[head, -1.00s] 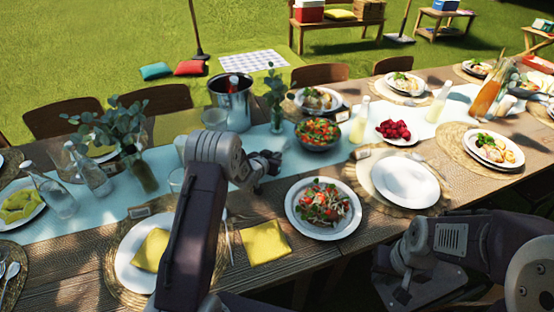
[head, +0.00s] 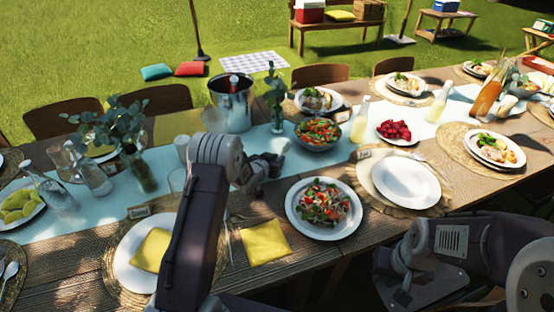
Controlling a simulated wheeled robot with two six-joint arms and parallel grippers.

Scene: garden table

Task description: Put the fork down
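My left gripper (head: 265,168) is over the blue table runner, left of the salad bowl and above the salad plate. Its fingers are dark and small, so I cannot tell whether they are apart or closed. I cannot make out a fork between them. A thin piece of cutlery (head: 230,240) lies on the table between the left white plate (head: 128,272) and the yellow napkin (head: 264,243); its type is unclear, and my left arm is close beside it.
A salad plate (head: 324,230) lies right of the napkin, and an empty white plate (head: 405,183) farther right. A salad bowl (head: 317,145), a metal bucket (head: 232,112) and a vase of sprigs (head: 276,120) stand behind my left gripper. Glasses stand left of it.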

